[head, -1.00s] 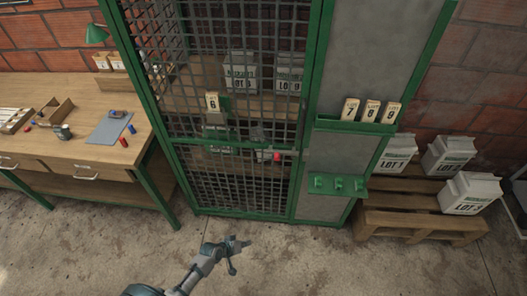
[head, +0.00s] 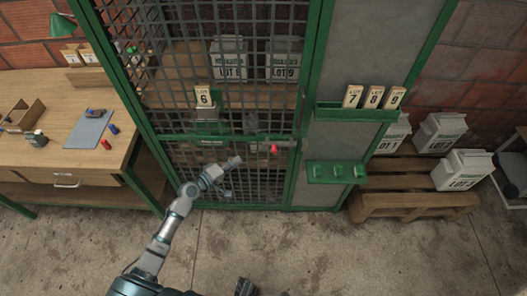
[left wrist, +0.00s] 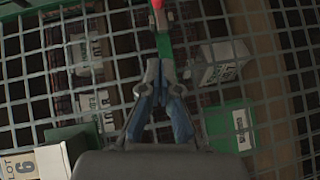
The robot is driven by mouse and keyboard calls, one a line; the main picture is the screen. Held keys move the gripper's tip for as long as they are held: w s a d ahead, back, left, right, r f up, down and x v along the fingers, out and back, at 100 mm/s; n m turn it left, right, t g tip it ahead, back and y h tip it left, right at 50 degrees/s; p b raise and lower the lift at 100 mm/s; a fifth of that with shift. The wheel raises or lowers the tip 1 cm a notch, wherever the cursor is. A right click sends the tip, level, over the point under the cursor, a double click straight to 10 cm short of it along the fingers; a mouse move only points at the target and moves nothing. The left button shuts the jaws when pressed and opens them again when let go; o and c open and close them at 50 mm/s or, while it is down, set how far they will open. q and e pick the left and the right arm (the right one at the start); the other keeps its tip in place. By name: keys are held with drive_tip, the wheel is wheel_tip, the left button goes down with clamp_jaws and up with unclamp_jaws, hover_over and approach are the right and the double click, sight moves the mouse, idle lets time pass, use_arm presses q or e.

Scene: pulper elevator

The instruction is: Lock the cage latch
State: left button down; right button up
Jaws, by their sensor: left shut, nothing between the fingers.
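The green-framed mesh cage (head: 311,90) stands ahead. Its latch (head: 274,149) has a red-ended handle on the green crossbar, at the right side of the mesh door. In the left wrist view the red end (left wrist: 158,4) is at the top edge, with a green bar running down from it behind my fingers. My left gripper (head: 238,161) is shut and empty, in front of the mesh, just left of and slightly below the red end. Its fingertips (left wrist: 161,68) overlap the green bar in the wrist view; I cannot tell whether they touch it.
A lot 6 tag (head: 204,96) stands on the cage door. A green rack (head: 336,172) with pegs and a ledge (head: 356,113) with tags are to the right. A wooden bench (head: 80,135) is left, and a pallet (head: 415,203) with white containers is right.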

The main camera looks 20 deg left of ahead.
use_arm(q)
approach(286, 146)
drive_tip(key=w+a, duration=0.1)
drive_tip(key=a, duration=0.1)
drive_tip(key=w+a, duration=0.1)
drive_tip(key=a, duration=0.1)
drive_tip(key=shift+w+f, duration=0.15)
drive_tip(key=shift+w, duration=0.05)
drive_tip(key=d, duration=0.2)
drive_tip(key=w+d, duration=0.1)
drive_tip(key=d, duration=0.3)
drive_tip(key=shift+w+f, duration=0.25)
drive_tip(key=shift+w, duration=0.15)
drive_tip(key=shift+d, duration=0.2)
use_arm(e)
drive_tip(key=shift+s+d+f, duration=0.1)
drive_tip(key=shift+d+f, duration=0.05)
drive_tip(key=shift+f, duration=0.25)
use_arm(q)
drive_tip(key=shift+a+f, duration=0.1)
